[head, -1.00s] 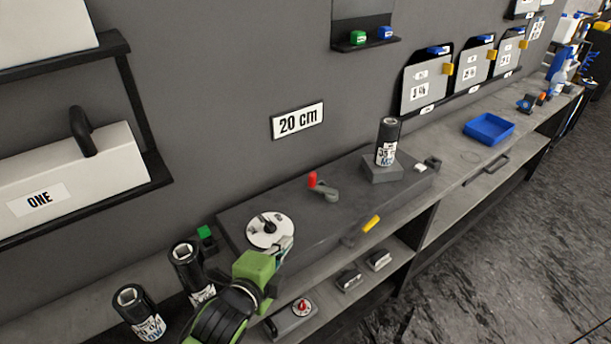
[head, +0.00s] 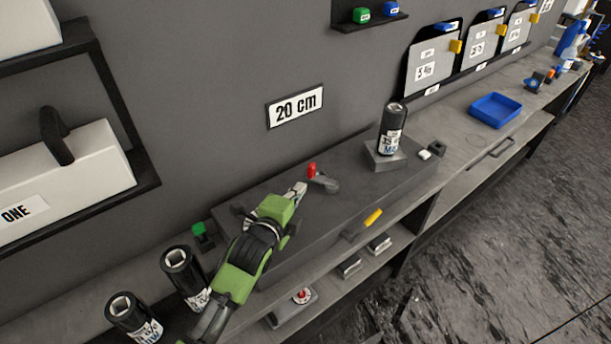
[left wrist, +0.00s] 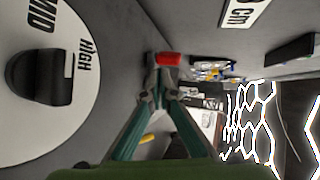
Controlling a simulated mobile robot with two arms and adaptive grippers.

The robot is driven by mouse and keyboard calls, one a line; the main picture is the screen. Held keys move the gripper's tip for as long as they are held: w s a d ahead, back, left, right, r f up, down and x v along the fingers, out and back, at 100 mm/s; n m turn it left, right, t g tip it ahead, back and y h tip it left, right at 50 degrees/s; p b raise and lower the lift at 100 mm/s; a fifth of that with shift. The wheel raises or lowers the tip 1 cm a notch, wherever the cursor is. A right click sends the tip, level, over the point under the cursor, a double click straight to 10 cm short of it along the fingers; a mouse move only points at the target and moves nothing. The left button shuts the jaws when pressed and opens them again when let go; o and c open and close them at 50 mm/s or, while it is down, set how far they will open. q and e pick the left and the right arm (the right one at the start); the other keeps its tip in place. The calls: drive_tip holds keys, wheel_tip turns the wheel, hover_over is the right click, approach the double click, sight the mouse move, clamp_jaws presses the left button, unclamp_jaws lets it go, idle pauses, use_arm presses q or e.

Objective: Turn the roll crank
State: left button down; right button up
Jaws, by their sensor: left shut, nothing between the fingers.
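The roll crank has a red handle (head: 312,170) on a grey arm (head: 325,184), on top of the dark grey bench unit. My left gripper (head: 300,190) is shut and empty, its tips just short of the red handle in the head view. In the left wrist view the red handle (left wrist: 168,59) shows right at or just beyond the closed fingertips (left wrist: 160,72); I cannot tell whether they touch. The white dial marked MID and HIGH (left wrist: 50,75) shows at the left of that view; my arm hides it in the head view. My right gripper is not in view.
A dark roll (head: 392,130) stands on a grey block to the right. A yellow handle (head: 372,218) sits at the unit's front edge. Two dark rolls (head: 182,272) stand at the left. A blue tray (head: 496,110) lies farther along the bench.

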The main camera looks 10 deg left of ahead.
sight(309, 172)
use_arm(q)
drive_tip(key=w, duration=0.1)
drive_tip(key=w+d+p, duration=0.1)
drive_tip(key=w, duration=0.1)
drive_tip(key=shift+w, duration=0.15)
drive_tip(key=shift+w+d+f, duration=0.1)
drive_tip(key=shift+w+d, duration=0.1)
drive_tip(key=shift+w, duration=0.45)
drive_tip(key=shift+w+a, duration=0.1)
drive_tip(key=shift+w, duration=0.1)
drive_tip(key=shift+w+a, duration=0.25)
drive_tip(key=shift+w, duration=1.15)
drive_tip(key=shift+s, duration=0.1)
